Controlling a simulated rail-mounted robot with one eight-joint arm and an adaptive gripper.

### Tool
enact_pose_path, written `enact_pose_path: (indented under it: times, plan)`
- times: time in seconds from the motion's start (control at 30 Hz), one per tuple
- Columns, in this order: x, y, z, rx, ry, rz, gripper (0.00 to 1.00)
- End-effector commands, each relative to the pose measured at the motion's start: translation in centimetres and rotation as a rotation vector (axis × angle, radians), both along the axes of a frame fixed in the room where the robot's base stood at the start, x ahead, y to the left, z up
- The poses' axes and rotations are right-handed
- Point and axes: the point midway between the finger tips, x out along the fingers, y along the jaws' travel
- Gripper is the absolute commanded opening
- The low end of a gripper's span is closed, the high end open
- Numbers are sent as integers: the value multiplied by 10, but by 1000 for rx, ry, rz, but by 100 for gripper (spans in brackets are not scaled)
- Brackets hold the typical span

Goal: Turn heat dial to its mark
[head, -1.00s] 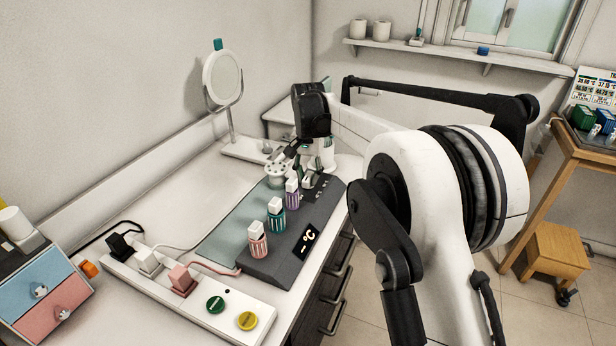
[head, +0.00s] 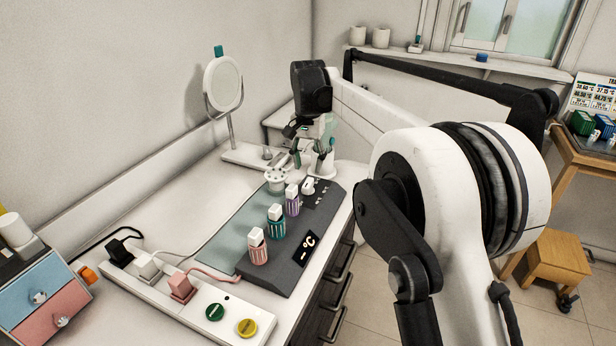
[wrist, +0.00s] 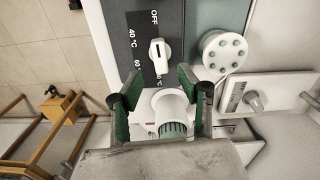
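The heat dial (wrist: 159,56) is a white knob with a raised grip on a dark panel (wrist: 147,25) marked OFF, 40 °C and higher values, partly covered. Its grip runs roughly up and down in the wrist view, with its upper end toward OFF; which mark is the target I cannot tell. In the head view the dial (head: 309,186) sits at the far end of the grey heater unit (head: 284,268). My gripper (wrist: 160,75) is open, its green-padded fingers apart and empty. In the head view my gripper (head: 298,132) is above and behind the dial, not touching it.
A white holder with teal items (head: 323,164) stands just behind the dial. A white round piece with holes (head: 276,180) is left of it. Several capped ribbed bottles (head: 277,222) line the unit. A round mirror (head: 222,82) stands at the back.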

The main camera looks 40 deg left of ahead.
Motion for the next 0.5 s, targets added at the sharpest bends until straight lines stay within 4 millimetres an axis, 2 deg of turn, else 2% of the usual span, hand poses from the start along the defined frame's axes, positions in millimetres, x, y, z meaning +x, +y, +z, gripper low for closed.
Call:
enact_pose_path:
  times: [0.03, 0.2, 0.5]
  plan:
    - [0, 0, 10, 0, 0, 0, 36]
    - [0, 0, 36, 0, 0, 0, 36]
    - [0, 0, 52, 0, 0, 0, 36]
